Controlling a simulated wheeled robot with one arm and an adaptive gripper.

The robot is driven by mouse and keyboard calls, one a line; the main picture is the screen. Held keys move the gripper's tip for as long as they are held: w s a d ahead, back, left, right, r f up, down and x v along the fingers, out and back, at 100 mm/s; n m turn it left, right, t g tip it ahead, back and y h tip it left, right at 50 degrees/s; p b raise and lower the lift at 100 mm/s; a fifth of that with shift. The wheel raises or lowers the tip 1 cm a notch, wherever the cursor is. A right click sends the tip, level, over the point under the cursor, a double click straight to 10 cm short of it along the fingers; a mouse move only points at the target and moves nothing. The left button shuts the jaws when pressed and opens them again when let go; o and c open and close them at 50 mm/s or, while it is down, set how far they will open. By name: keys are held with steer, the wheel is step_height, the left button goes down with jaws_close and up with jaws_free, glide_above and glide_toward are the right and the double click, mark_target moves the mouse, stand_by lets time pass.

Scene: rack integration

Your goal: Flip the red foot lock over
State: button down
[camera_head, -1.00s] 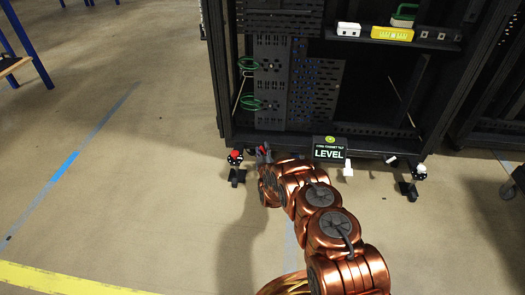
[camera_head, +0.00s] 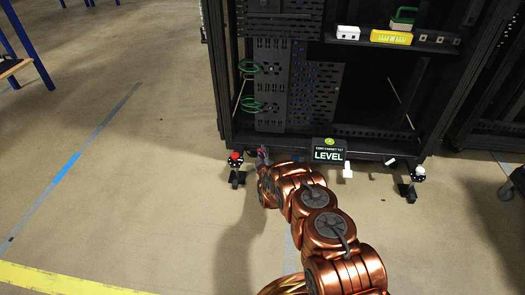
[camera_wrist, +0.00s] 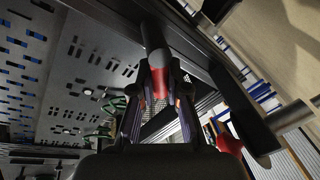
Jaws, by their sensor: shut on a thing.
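The red foot lock (camera_wrist: 158,82) shows in the wrist view as a red band on a dark round bar, between my two fingers. My gripper (camera_wrist: 158,100) is shut on it. In the head view my gripper (camera_head: 263,156) is low at the rack's front bottom edge, just right of the left front caster. Only a speck of red shows there, and my gripper and arm hide most of the lock. A separate red-topped part (camera_head: 235,157) stands by that caster. Another red piece (camera_wrist: 229,139) is at lower right in the wrist view.
The black rack (camera_head: 226,90) stands over my gripper. A LEVEL sign (camera_head: 328,153) is on its bottom front edge. A white-topped foot (camera_head: 418,173) is at the right caster. The floor (camera_head: 140,190) to the left is clear.

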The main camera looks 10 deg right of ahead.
steer(key=n+p, duration=0.3)
steer(key=shift+w+a+f+g, duration=0.1)
steer(key=shift+a+g, duration=0.2)
steer(key=shift+a, duration=0.1)
steer(key=shift+a+f+n+g+h, duration=0.1)
steer(key=shift+f+n+g+h, duration=0.35)
steer(key=shift+n, duration=0.9)
steer(key=shift+d+f+n+g+h, duration=0.1)
steer(key=shift+f+n+g+h, duration=0.15)
steer(key=shift+f+n, duration=0.7)
steer(key=shift+a+f+n+g+h, duration=0.1)
steer(key=shift+f+n+g+h, duration=0.2)
steer(key=shift+n, duration=1.4)
steer(key=shift+r+h, duration=0.1)
steer(key=shift+h, duration=0.2)
steer(key=c, duration=1.2)
jaws_free()
steer(key=shift+o, duration=0.2)
